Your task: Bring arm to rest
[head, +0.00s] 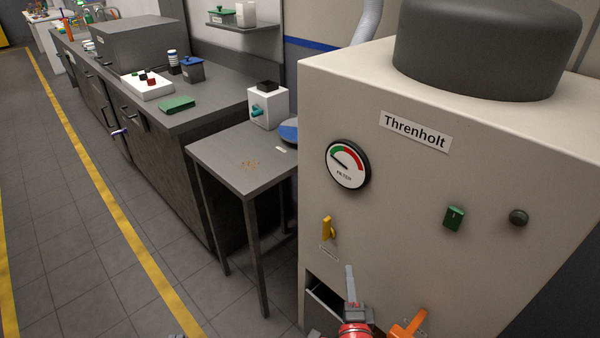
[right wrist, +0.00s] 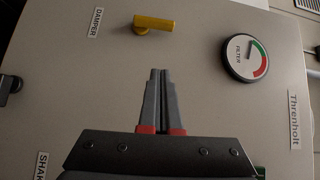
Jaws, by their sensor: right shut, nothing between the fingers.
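My right gripper (head: 350,270) is low in front of the beige Threnholt machine (head: 400,190), near its lower left part. In the right wrist view its two grey fingers (right wrist: 158,74) are together, with nothing between them. The yellow damper handle (head: 327,228) is on the machine's front, above and left of the gripper in the head view; it also shows beyond the fingertips in the right wrist view (right wrist: 155,24). The fingers look apart from the handle.
The machine carries a round filter gauge (head: 348,165), a green switch (head: 453,217), a dark knob (head: 518,217) and an orange handle (head: 408,325). An opening (head: 325,297) is beside my gripper. A small grey table (head: 225,160) stands left, with clear floor (head: 70,230) farther left.

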